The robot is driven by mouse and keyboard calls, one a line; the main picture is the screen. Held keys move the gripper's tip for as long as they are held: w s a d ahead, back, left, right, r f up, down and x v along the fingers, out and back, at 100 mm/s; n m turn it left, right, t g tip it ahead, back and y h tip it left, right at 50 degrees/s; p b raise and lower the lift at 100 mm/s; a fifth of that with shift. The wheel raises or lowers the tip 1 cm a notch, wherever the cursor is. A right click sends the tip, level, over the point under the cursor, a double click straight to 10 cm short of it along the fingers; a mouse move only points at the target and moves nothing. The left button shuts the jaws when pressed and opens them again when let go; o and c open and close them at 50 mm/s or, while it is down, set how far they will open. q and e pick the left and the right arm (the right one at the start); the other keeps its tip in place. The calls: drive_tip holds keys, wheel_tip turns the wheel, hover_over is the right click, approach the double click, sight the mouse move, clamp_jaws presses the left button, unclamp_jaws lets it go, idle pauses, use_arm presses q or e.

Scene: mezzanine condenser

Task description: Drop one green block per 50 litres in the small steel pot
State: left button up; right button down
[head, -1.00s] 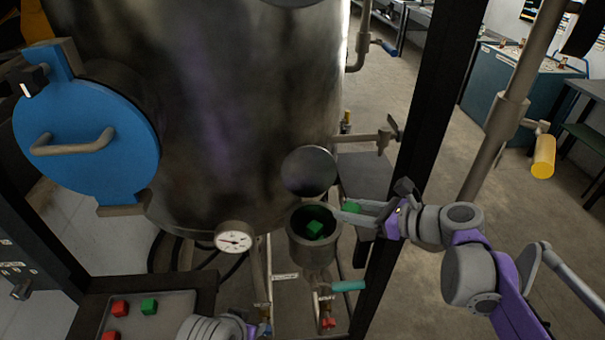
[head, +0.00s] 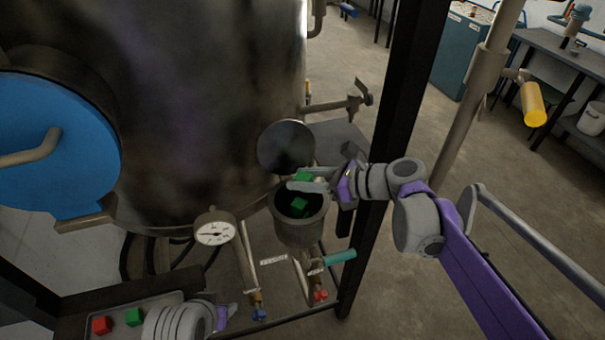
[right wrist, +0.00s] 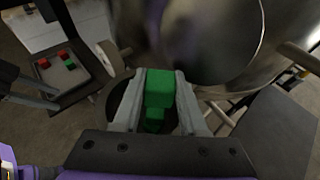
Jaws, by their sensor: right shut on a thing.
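The small steel pot (head: 300,232) stands open below the big steel vessel, its round lid (head: 287,147) tilted up behind it. Green (head: 299,207) shows inside the pot's dark mouth; how many blocks lie there I cannot tell. My right gripper (head: 307,182) is shut on a green block (right wrist: 159,86) and holds it over the pot's mouth, above the green inside (right wrist: 154,118). A tray (head: 165,302) at the lower left holds a green block (head: 134,317) and a red block (head: 101,325). My left wrist (head: 188,320) partly covers the tray; its jaw state is unclear.
A dial gauge (head: 214,230) stands left of the pot. A valve with a teal handle (head: 340,256) is below it. A black post (head: 402,100) rises right of the pot, behind my right arm. The blue round door (head: 50,150) is at the left.

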wheel_tip(320, 180, down, 3)
drive_tip(key=shift+f+b, duration=0.15)
drive_tip(key=shift+b, duration=0.6)
use_arm(q)
drive_tip(key=shift+s+f, duration=0.25)
drive_tip(key=shift+f, duration=0.4)
drive_tip(key=shift+s+f, duration=0.2)
drive_tip(key=shift+f, duration=0.4)
use_arm(e)
drive_tip(key=shift+c, duration=1.8)
unclamp_jaws()
use_arm(q)
drive_tip(key=shift+f, duration=0.15)
use_arm(e)
drive_tip(key=v, duration=1)
drive_tip(key=shift+d+r, duration=0.25)
drive_tip(key=shift+d, duration=0.05)
drive_tip(key=shift+s, duration=0.1)
